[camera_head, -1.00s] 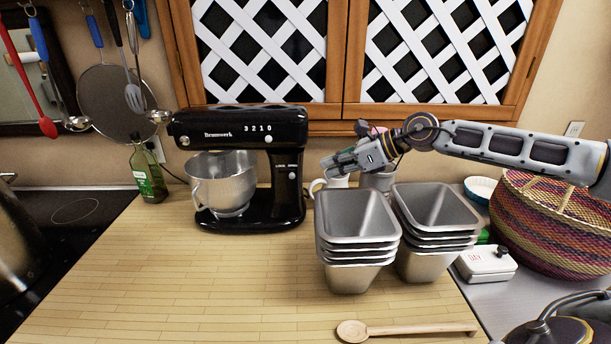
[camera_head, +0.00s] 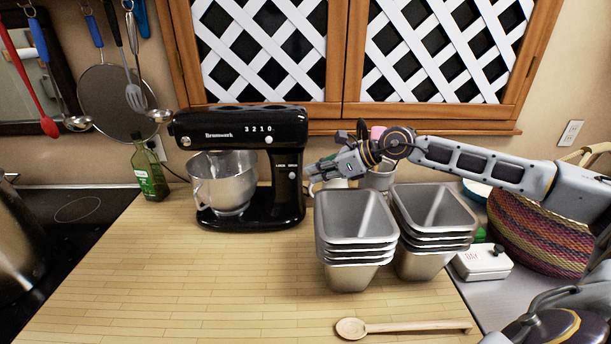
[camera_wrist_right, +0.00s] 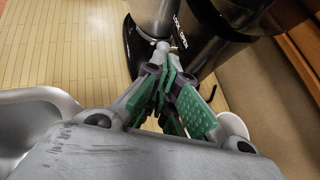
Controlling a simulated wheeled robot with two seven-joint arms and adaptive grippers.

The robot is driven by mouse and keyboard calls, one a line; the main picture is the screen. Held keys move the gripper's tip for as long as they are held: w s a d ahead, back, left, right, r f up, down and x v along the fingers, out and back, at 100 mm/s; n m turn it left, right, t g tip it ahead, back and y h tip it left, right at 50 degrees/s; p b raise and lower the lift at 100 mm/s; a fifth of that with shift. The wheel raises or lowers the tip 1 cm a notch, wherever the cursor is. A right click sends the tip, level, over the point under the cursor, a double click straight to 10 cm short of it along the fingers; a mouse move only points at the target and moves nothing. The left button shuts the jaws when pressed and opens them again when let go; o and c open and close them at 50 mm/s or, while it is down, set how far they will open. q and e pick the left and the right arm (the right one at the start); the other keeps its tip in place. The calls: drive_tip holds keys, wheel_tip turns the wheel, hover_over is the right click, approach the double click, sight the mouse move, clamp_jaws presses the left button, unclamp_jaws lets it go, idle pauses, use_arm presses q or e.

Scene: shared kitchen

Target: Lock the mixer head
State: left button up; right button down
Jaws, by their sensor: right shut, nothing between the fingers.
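The black stand mixer (camera_head: 240,130) stands on the wooden counter with its head level over a steel bowl (camera_head: 225,185). The knob also shows in the wrist view (camera_wrist_right: 163,46). My right gripper (camera_head: 309,172) is shut and empty, with its fingertips just right of the column, close to the knob. In the wrist view its green-padded fingers (camera_wrist_right: 163,66) point at the knob; I cannot tell whether they touch it. My left gripper is not in view.
Two stacks of metal loaf tins (camera_head: 355,255) (camera_head: 425,262) stand in front of my right arm. A mug (camera_head: 334,183) is behind the gripper. A wooden spoon (camera_head: 400,328) lies at the front. The counter left of the tins is clear. A green bottle (camera_head: 150,175) stands left of the mixer.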

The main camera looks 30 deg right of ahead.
sight(292, 173)
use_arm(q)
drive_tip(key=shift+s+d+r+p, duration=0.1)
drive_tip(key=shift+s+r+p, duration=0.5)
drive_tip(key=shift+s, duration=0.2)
use_arm(e)
drive_tip(key=x, duration=0.3)
drive_tip(key=shift+w+a+f, duration=0.15)
drive_tip(key=shift+w+a, duration=0.05)
drive_tip(key=shift+w, duration=0.05)
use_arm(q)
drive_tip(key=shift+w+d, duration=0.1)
